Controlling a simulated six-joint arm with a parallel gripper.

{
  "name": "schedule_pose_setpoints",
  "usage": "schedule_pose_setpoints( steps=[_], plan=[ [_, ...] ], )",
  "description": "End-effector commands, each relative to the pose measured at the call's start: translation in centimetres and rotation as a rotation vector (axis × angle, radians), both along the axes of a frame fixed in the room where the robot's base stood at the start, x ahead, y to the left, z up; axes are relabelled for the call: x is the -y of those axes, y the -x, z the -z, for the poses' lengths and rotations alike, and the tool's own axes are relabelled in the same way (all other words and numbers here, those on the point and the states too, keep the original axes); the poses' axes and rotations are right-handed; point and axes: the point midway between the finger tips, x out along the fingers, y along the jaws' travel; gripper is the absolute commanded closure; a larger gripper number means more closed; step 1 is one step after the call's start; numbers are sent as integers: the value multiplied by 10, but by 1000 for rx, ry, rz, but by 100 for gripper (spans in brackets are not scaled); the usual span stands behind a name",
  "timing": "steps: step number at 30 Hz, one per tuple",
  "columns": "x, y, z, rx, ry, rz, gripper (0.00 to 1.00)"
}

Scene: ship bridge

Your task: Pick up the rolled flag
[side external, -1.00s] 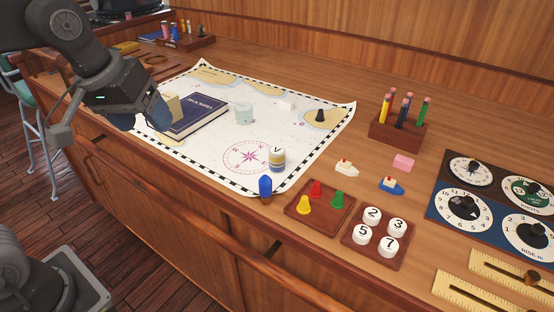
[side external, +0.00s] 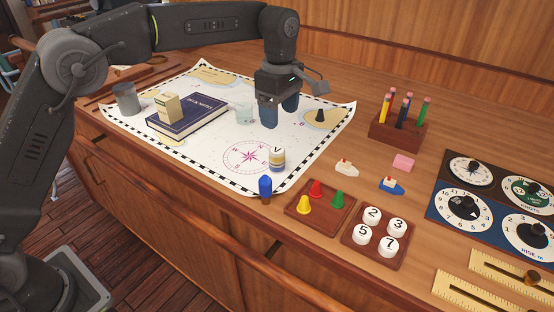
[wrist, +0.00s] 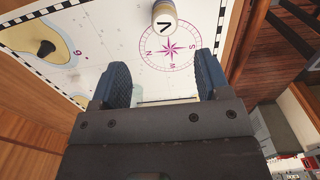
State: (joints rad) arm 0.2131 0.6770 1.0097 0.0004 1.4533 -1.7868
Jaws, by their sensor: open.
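My gripper (side external: 280,113) points down over the chart (side external: 215,150), with its two blue fingers apart and nothing seen held. In the wrist view my gripper (wrist: 162,70) is open, with chart between the fingers and a pale strip (wrist: 165,101) partly hidden by the gripper body. I cannot tell for certain which thing is the rolled flag. A small cylinder marked V (side external: 277,159), white, yellow and blue, stands upright on the chart in front of the gripper; it also shows at the top of the wrist view (wrist: 164,20). A small white object behind the gripper is hidden.
A clear glass (side external: 244,114) stands just left of the gripper. A blue book (side external: 190,117) with a tan box (side external: 166,107) lies further left, beside a grey cup (side external: 126,99). A black pawn (side external: 320,115) stands right. A pencil rack (side external: 398,131) stands beyond the chart.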

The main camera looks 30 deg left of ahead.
Motion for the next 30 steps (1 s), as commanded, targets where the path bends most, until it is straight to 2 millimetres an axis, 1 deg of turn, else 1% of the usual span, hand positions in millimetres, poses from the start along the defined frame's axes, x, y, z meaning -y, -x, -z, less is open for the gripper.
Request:
schedule_pose_setpoints(
  steps=[6,9,12,17,20,25,30],
  plan=[
    [0,1,43,-5,-1,1,30],
    [-1,1,60,-4,-1,1,30],
    [-1,1,71,-1,0,2,30],
    [-1,2,80,-1,0,2,30],
    [-2,4,92,-4,-1,2,30],
    [-3,7,117,-2,0,3,30],
    [-2,7,129,1,2,3,30]
  ],
)
